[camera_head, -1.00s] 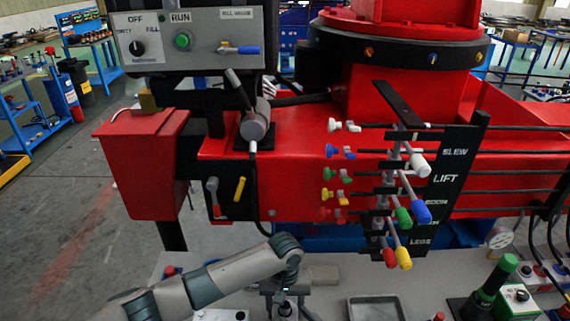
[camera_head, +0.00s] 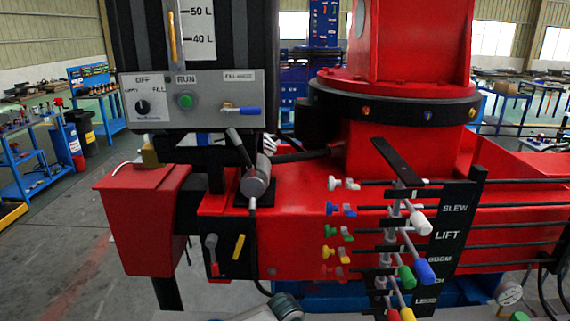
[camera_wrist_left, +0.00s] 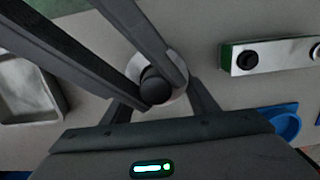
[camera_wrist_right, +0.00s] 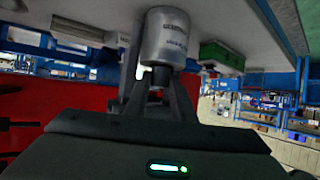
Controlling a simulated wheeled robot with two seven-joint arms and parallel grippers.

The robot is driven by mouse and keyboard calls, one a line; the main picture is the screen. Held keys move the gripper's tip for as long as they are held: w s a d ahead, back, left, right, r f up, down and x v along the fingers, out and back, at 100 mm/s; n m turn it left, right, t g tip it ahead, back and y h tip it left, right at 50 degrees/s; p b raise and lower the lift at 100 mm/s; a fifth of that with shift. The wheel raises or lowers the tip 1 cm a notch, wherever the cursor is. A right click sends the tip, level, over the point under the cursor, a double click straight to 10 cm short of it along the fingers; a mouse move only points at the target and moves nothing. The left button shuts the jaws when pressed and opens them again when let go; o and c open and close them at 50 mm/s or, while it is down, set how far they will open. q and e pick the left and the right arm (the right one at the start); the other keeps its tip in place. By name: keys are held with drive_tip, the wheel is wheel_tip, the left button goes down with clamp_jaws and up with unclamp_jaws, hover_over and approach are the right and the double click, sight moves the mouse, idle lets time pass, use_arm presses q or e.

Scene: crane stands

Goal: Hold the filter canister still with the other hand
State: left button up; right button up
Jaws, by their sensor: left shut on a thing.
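The filter canister (camera_wrist_right: 165,38) is a pale silver cylinder with printed labels and a dark narrow end in the right wrist view. In the left wrist view a pale round body with a dark cap (camera_wrist_left: 155,90), apparently this canister, sits between the fingers. My left gripper (camera_wrist_left: 162,88) is shut on it. My right gripper (camera_wrist_right: 155,92) is close to the canister's dark end. Its fingertips are partly hidden there, so I cannot tell its opening or contact.
A metal tray (camera_wrist_left: 30,85) and a control box with black knobs (camera_wrist_left: 265,55) lie on the grey bench either side. The red crane base (camera_head: 300,230), a grey control panel (camera_head: 190,102) and a bank of coloured levers (camera_head: 410,240) fill the head view.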

clamp_jaws()
drive_tip(key=shift+r, duration=0.2)
